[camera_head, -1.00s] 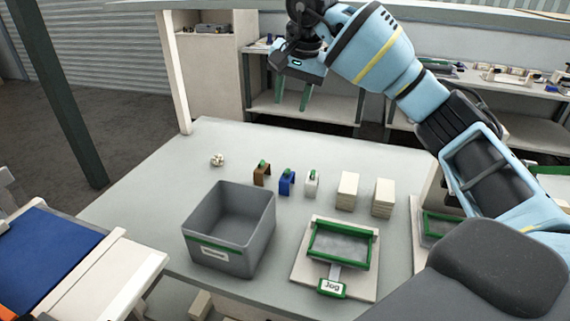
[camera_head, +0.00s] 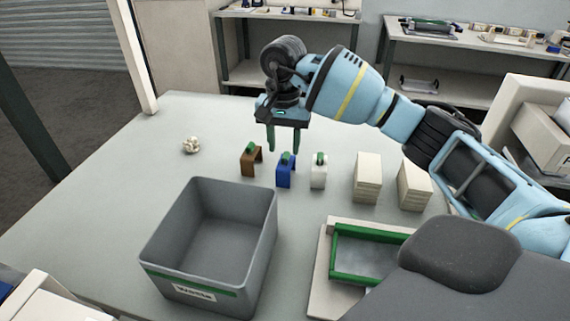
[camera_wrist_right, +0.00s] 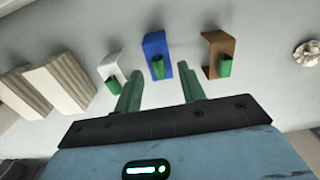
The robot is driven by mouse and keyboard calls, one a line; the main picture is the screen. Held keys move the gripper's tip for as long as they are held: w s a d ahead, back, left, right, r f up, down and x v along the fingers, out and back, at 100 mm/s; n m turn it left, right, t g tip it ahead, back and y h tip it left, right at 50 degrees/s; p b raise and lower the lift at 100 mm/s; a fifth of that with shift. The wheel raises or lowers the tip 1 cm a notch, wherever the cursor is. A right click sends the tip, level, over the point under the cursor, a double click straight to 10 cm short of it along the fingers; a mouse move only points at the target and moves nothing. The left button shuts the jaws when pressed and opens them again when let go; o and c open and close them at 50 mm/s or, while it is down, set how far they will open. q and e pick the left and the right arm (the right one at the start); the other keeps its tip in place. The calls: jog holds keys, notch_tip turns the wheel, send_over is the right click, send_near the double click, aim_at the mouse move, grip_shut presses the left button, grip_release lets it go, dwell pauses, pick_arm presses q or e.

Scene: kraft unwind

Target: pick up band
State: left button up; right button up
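Three small arch-shaped pieces with green tabs stand in a row on the table: a brown one (camera_head: 250,159), a blue one (camera_head: 285,172) and a white one (camera_head: 318,172). I cannot tell which is the band. A crumpled whitish bundle (camera_head: 191,145) lies to their left. My right gripper (camera_head: 283,149) is above the row, around the brown and blue pieces, with its fingers apart and empty. In the right wrist view, the blue piece (camera_wrist_right: 153,46) lies ahead of the gap between the green fingers, with the white piece (camera_wrist_right: 113,65) and brown piece (camera_wrist_right: 217,45) to either side. My left gripper is out of view.
A grey waste bin (camera_head: 160,250) stands in front of the row. Two cream stacks (camera_head: 367,176) (camera_head: 413,184) stand right of it. A green-framed tray (camera_head: 334,258) sits at the front right. The table's left and back left are mostly clear.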

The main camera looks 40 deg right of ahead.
aim_at(286, 155)
jog(key=shift+w+d+f+p, duration=0.1)
jog(key=shift+d+f+p, duration=0.1)
jog(key=shift+f, duration=1.45)
jog(key=shift+d+f+p, duration=0.1)
jog(key=shift+d+f, duration=0.05)
jog(key=shift+f, duration=1.45)
jog(key=c, duration=0.6)
